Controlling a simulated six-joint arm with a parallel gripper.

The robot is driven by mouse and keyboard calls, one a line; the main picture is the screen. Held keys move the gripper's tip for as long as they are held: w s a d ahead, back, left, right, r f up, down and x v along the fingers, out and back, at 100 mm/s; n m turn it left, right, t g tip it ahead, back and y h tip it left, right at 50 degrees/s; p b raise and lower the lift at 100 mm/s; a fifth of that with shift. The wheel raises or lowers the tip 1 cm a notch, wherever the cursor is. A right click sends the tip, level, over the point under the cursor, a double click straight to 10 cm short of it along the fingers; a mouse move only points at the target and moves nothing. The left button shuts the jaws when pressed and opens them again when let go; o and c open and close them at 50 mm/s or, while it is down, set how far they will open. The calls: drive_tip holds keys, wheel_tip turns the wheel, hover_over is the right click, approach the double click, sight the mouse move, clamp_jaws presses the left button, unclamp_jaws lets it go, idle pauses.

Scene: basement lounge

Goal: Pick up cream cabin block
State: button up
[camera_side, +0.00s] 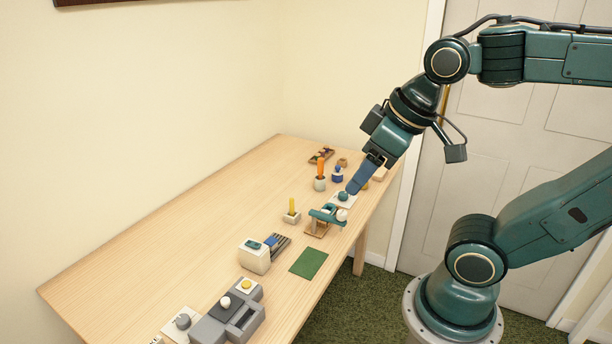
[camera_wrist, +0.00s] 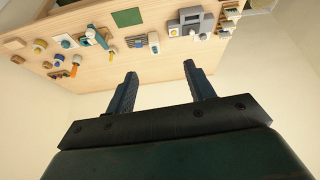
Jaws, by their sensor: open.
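No block is clearly marked as the cabin. A small plain cream block (camera_side: 379,173) lies near the far right table edge in the side view, partly behind my gripper, and may be the cream cabin block. My gripper (camera_side: 353,190) hangs above the far half of the table, close to the teal-topped white plate in the picture. In the wrist view its two dark fingers (camera_wrist: 160,69) are spread, with nothing between them. From these views I cannot tell its exact height.
A cream box with a teal top (camera_side: 254,258), a green mat (camera_side: 309,262), a teal clamp-like fixture (camera_side: 325,216), a yellow peg (camera_side: 292,207) and an orange peg (camera_side: 321,168) stand along the table. A grey machine (camera_side: 228,320) is at the near end. The left side is clear.

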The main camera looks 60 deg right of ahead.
drive_tip(key=w+d+n+g, duration=0.2)
drive_tip(key=w+n, duration=0.3)
drive_tip(key=w, duration=0.5)
drive_tip(key=n+g+y, duration=0.2)
drive_tip(key=n+y, duration=0.1)
drive_tip(key=n, duration=0.4)
hover_over(271, 241)
drive_tip(key=s, duration=0.4)
wheel_tip(271, 241, down, 12)
drive_tip(key=w+d+f+n, duration=0.1)
drive_tip(key=d+f+n, duration=0.1)
drive_tip(key=f, duration=0.3)
drive_tip(key=w+d+f+n+g+y, duration=0.1)
drive_tip(key=w+d+f+n, duration=0.1)
drive_tip(key=d+f, duration=0.2)
wheel_tip(271, 241, down, 2)
drive_tip(key=shift+f+y, duration=0.15)
drive_tip(key=shift+y, duration=0.15)
drive_tip(key=shift+a, duration=0.1)
drive_tip(key=shift+w+x, duration=0.2)
drive_tip(key=shift+x, duration=6.65)
drive_tip(key=c, duration=1)
